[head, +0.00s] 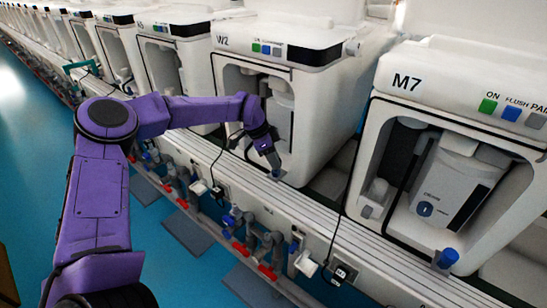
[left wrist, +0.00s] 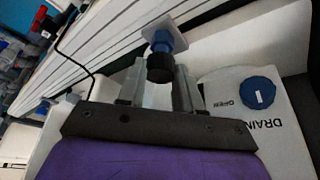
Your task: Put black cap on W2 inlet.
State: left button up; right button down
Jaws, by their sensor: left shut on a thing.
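The W2 machine (head: 262,48) stands in the middle of the head view, a white unit with an open front bay. My left gripper (head: 277,171) is at the front lower edge of this bay. In the left wrist view its fingers are shut on the black cap (left wrist: 159,69). The blue inlet (left wrist: 163,42) shows just beyond the cap, on a pale square plate. The cap lines up with the inlet and appears against it; I cannot tell if it is seated. In the head view the gripper hides the cap. My right gripper is not in view.
A blue knob (left wrist: 257,92) on a unit marked DRAIN is right of the fingers. Hoses and valves (head: 262,240) run below the white rail. Blue floor is clear at the left.

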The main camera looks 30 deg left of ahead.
pick_arm(q)
jog(key=shift+f, duration=0.2)
jog(key=o, duration=1)
jog(key=shift+r, duration=0.2)
jog(key=p+v, duration=0.2)
jog(key=v, duration=1.1)
jog(key=shift+w+d, duration=0.1)
jog(key=shift+d, duration=0.05)
